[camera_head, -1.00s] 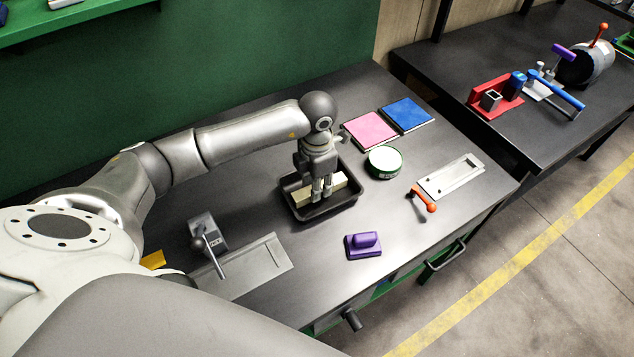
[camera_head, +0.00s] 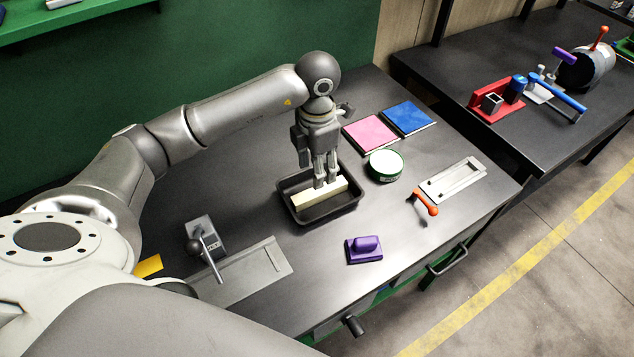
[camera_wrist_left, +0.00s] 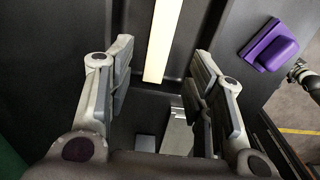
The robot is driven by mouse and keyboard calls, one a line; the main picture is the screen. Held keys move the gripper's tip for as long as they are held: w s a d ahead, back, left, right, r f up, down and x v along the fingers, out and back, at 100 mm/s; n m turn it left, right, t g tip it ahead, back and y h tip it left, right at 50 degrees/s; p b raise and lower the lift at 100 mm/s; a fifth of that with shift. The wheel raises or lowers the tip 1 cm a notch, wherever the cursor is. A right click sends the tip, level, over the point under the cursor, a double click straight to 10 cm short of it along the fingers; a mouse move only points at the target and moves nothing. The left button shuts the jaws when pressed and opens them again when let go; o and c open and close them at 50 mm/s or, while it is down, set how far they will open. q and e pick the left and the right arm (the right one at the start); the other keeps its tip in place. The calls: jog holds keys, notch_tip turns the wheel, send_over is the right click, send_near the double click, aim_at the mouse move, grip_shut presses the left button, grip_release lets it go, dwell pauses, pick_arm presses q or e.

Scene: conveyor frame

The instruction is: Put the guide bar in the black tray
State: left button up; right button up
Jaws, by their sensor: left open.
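The guide bar, a long cream-coloured bar (camera_head: 308,199), lies inside the black tray (camera_head: 324,217), on the tray's floor. The bar also shows in the left wrist view (camera_wrist_left: 163,40), running between my fingers. My left gripper (camera_head: 325,184) is above the tray, pointing down over the bar. In the left wrist view its two fingers (camera_wrist_left: 162,58) are spread, with clear gaps on both sides of the bar. The fingertips hide a small part of the bar in the head view. My right gripper is not in view.
A purple block (camera_head: 364,249) sits right of the tray, near the front edge. A round green-rimmed tin (camera_head: 385,165), pink pad (camera_head: 370,134) and blue pad (camera_head: 408,118) stand behind. Metal fixtures with an orange lever (camera_head: 427,203) and a dark-knobbed lever (camera_head: 208,257) flank the tray.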

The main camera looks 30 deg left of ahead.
pick_arm(q)
jog(key=shift+r, duration=2.25)
